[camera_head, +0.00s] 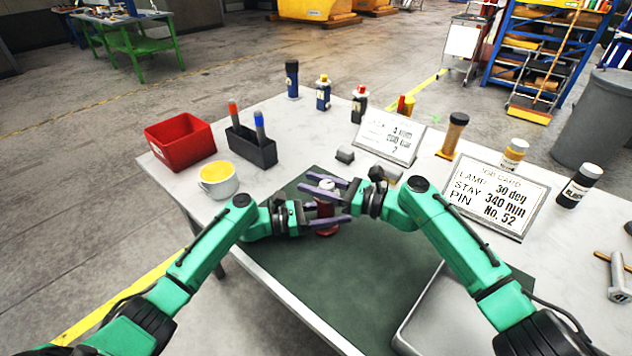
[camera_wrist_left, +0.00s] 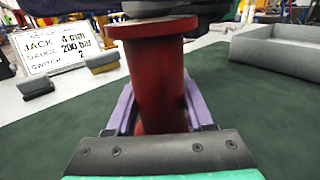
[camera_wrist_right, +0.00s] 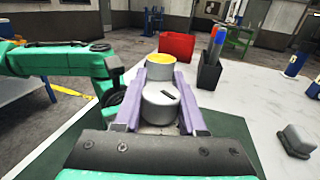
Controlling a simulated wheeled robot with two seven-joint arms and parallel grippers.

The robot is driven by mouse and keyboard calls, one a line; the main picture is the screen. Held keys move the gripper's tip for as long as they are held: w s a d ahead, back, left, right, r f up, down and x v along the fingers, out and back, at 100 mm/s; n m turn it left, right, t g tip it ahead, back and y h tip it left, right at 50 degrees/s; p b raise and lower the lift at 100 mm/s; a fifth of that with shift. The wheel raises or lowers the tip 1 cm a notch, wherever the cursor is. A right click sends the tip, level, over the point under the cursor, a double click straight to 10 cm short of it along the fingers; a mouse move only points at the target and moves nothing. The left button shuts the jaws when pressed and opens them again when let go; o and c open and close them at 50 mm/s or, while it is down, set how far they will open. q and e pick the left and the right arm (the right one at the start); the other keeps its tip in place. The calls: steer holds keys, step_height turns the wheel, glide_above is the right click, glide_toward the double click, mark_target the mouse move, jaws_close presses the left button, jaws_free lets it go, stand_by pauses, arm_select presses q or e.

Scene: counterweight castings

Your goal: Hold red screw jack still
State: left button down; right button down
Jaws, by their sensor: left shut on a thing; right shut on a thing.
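The red screw jack (camera_head: 326,231) stands on the dark green mat (camera_head: 375,270), partly hidden by my grippers. My left gripper (camera_head: 328,216) is shut on its red body, which shows upright between the fingers in the left wrist view (camera_wrist_left: 158,80). My right gripper (camera_head: 316,185) is above the left one, shut on the jack's top. In the right wrist view this top is a grey round knob (camera_wrist_right: 160,105) with a dark mark, between the two purple fingers.
A white cup (camera_head: 218,186) with yellow inside, a red bin (camera_head: 180,143) and a black pen holder (camera_head: 250,148) stand to the left. Two cards (camera_head: 388,137) (camera_head: 493,200), several bottles and a small grey block (camera_head: 345,154) lie beyond. A grey tray (camera_head: 455,315) is front right.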

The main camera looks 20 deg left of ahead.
steer(key=shift+w+d+r+n+g, duration=0.1)
steer(key=shift+r+n+g, duration=0.05)
steer(key=shift+n+g, duration=0.35)
steer(key=shift+w+r+n+g, duration=0.1)
steer(key=shift+n+g, duration=0.2)
steer(key=shift+g, duration=0.3)
steer(key=shift+s+f+n+g, duration=0.25)
steer(key=shift+s+n+g, duration=0.2)
steer(key=shift+g, duration=0.25)
steer(key=shift+s, duration=0.1)
steer(key=shift+c, duration=2.3)
jaws_free()
steer(key=shift+d, duration=0.1)
steer(key=w+d, duration=0.1)
steer(key=d, duration=1)
steer(key=shift+d, duration=0.35)
